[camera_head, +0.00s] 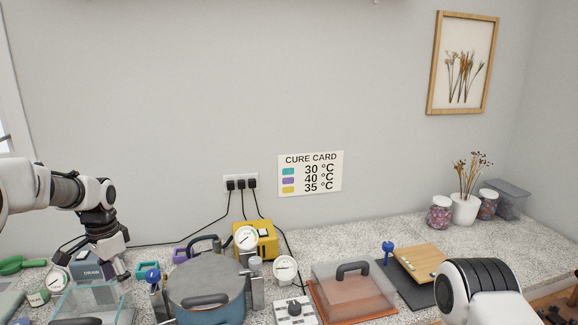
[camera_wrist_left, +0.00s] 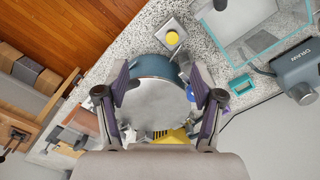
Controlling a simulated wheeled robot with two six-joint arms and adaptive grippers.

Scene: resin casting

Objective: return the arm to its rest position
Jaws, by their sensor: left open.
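My left arm (camera_head: 60,188) comes in from the left edge in the head view and hangs down at the wrist. My left gripper (camera_head: 92,274) is above the left end of the counter, in front of the grey unit marked DRAW (camera_head: 84,259). In the left wrist view my left gripper (camera_wrist_left: 161,75) has its two purple-padded fingers wide apart with nothing between them. A blue pot with a grey lid (camera_wrist_left: 158,104) lies beyond and below the fingers. My right arm (camera_head: 478,285) shows at the lower right, and its gripper is not seen.
The blue pot (camera_head: 205,288) and a clear glass box (camera_head: 92,300) stand on the crowded speckled counter near my left arm. A yellow unit (camera_head: 262,238), a dial gauge (camera_head: 285,269) and a clear-covered tray (camera_head: 352,286) are further right.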

